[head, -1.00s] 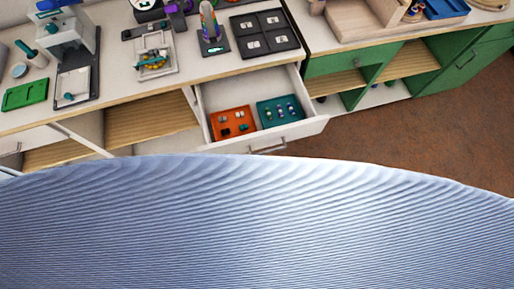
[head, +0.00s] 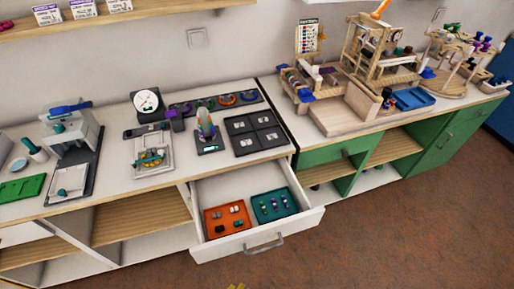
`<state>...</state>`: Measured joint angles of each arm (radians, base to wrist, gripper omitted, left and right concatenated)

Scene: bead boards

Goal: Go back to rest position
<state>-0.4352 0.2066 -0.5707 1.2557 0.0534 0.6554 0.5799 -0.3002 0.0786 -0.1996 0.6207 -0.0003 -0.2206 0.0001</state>
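Neither of my grippers shows in the head view, and no arm is visible. An open white drawer (head: 216,253) sticks out below the white counter (head: 104,190). In the drawer lie an orange tray (head: 237,224) with a few small pieces and a teal tray (head: 290,208) with several small beads.
A wooden bead structure (head: 380,55) and a blue tray (head: 412,99) stand on the right counter above green cabinets (head: 440,145). A wall shelf (head: 120,17) holds white cards. The brown floor (head: 400,240) is clear, except a small yellow bit at the bottom edge.

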